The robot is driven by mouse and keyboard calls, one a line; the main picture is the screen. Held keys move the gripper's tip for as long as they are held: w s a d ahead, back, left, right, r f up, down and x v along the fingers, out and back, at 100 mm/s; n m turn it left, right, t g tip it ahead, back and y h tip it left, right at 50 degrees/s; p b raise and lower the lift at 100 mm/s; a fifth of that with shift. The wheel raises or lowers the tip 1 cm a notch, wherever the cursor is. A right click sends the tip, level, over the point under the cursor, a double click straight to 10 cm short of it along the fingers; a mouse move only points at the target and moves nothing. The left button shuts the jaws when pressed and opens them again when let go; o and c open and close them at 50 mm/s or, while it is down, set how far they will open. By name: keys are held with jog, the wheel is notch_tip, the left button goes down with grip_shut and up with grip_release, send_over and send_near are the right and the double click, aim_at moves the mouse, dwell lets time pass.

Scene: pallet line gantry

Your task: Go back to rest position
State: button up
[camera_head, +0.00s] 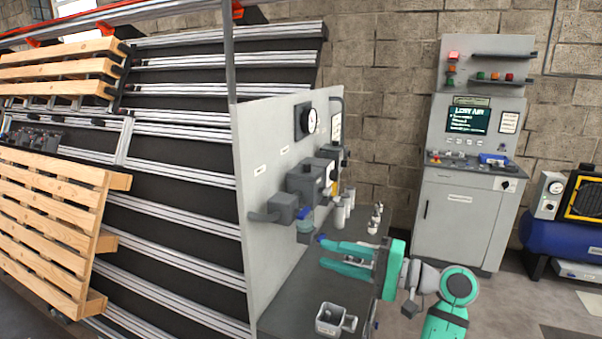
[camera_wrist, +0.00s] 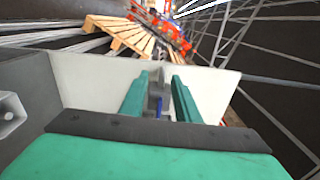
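My gripper (camera_head: 323,254) is at the end of my green arm, over the grey bench in front of the white panel. Its two green fingers point left toward the panel and stand apart with a gap between them. In the wrist view my gripper (camera_wrist: 158,85) also shows its fingers spread. A grey part with a bit of blue shows in line with the gap there; the fingers do not visibly close on it, and its distance is hard to tell.
Pallets (camera_head: 50,225) stand left; a control cabinet (camera_head: 458,215) and blue compressor (camera_head: 565,240) stand right.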

jog(key=w+a+f+m+t+h, duration=0.1)
jog(key=a+f+m+t+h, duration=0.15)
jog(key=f, duration=0.95)
jog(key=a+f+m+t+h, duration=0.1)
jog(key=f+m+t+h, duration=0.2)
jog(key=f, duration=0.9)
jog(key=s+a+f+h, duration=0.1)
jog(key=s+f+h, duration=0.2)
jog(key=s+f, duration=0.45)
jog(key=s+a+f+h, duration=0.1)
jog(key=s+f+h, duration=0.35)
jog(key=f, duration=0.65)
jog(key=s+f+n+h, duration=0.3)
jog(key=s, duration=1.7)
jog(key=s+a+r+n+t, duration=0.1)
jog(key=s+r+n, duration=0.3)
jog(key=s, duration=0.4)
jog(key=s+a+r+n+t, duration=0.1)
jog(key=s+r+n, duration=0.2)
jog(key=s+r, duration=0.4)
jog(key=shift+s+r+n, duration=0.3)
jog(key=shift+s+n, duration=0.05)
jog(key=shift+s, duration=0.1)
